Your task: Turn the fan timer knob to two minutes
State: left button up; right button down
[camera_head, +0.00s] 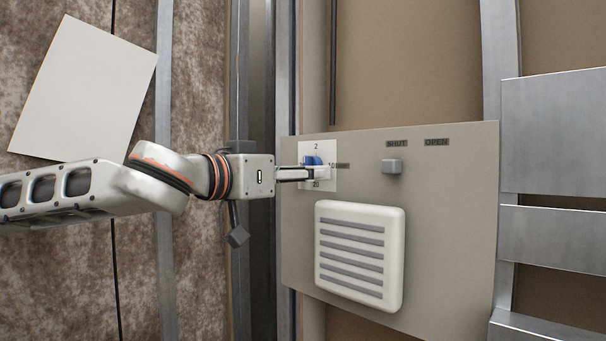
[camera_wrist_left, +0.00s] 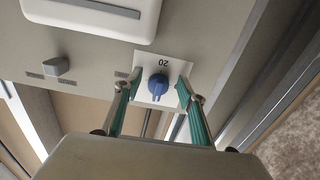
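The fan timer knob (camera_head: 312,160) is blue and sits on a white dial plate (camera_head: 309,147) at the left edge of a grey panel. In the head view the plate reads "2" above the knob and "20" below, with a partly hidden label at right. My left gripper (camera_head: 318,172) is at the knob and hides part of it. In the left wrist view the knob (camera_wrist_left: 158,85) shows between the two fingers of my left gripper (camera_wrist_left: 158,88), which stand apart with gaps on both sides. Its pointer ridge faces down in that view. My right gripper is not in view.
The grey panel (camera_head: 450,240) also carries a small grey square knob (camera_head: 391,166) under "SHUT" and "OPEN" labels, and a protruding white vent (camera_head: 360,254) below. Metal uprights (camera_head: 285,80) stand left of the panel. A dark hanging piece (camera_head: 237,237) is below my left wrist.

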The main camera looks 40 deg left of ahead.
pick_arm(q)
jog(key=s, duration=1.2)
jog(key=shift+a, duration=0.45)
dwell(0.8)
